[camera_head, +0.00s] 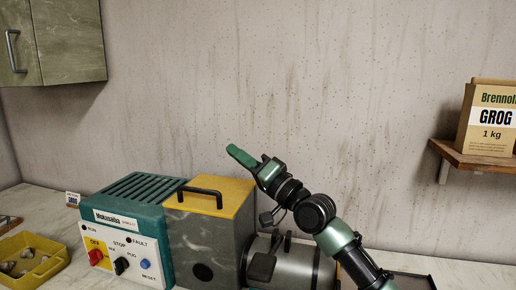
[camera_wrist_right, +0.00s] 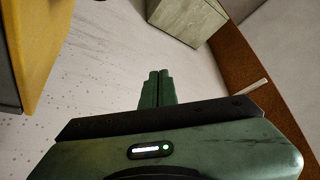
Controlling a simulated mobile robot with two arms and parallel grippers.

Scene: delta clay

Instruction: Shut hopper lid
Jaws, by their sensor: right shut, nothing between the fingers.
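The hopper is a worn grey box (camera_head: 205,242) with a yellow lid (camera_head: 239,193) that carries a black bar handle (camera_head: 202,191). The lid appears to lie flat on the box, with no gap that I can make out. My right gripper (camera_head: 236,153) is shut and empty, above the lid's back right part and apart from it in the picture. In the right wrist view its fingers (camera_wrist_right: 158,88) are together. A yellow surface (camera_wrist_right: 52,50), likely the lid, shows at the left there. My left gripper is not in view.
A teal and white machine panel (camera_head: 128,240) with knobs stands left of the hopper, and a metal cylinder (camera_head: 300,264) at its right. A yellow tray (camera_head: 40,258) lies at far left. A shelf (camera_head: 470,160) with a GROG bag (camera_head: 490,120) and a wall cabinet (camera_head: 65,40) flank clear wall.

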